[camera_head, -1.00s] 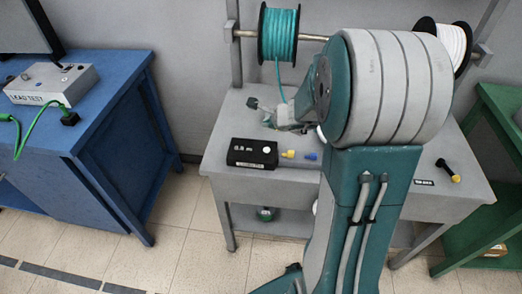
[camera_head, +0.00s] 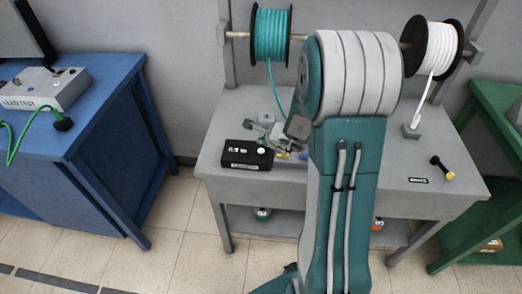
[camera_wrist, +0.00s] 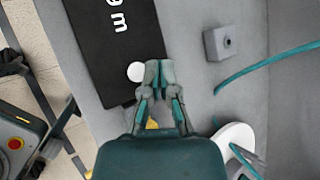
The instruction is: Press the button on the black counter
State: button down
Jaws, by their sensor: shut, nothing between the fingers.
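The black counter (camera_head: 247,155) lies on the grey workbench, left of my arm. Its white digits show in the head view and partly in the wrist view (camera_wrist: 105,40). Its white round button (camera_wrist: 135,72) is at the counter's edge in the wrist view and shows small in the head view (camera_head: 262,151). My gripper (camera_wrist: 160,66) is shut and empty. The height gap cannot be told. In the head view my gripper (camera_head: 271,137) is over the bench by the counter.
A teal spool (camera_head: 271,35) and a white spool (camera_head: 433,47) hang on a bar above the grey workbench (camera_head: 390,155). A small grey block (camera_wrist: 229,41) stands near the teal cord. A black and yellow tool (camera_head: 443,168) lies at right. A blue table (camera_head: 105,100) stands left.

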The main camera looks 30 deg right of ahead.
aim_at(258, 148)
jog(key=shift+f, duration=1.05)
dwell(0.6)
jog(key=shift+f, duration=0.3)
jog(key=shift+f, duration=0.4)
dwell(0.6)
jog(key=shift+r, duration=0.8)
jog(key=shift+r, duration=2.5)
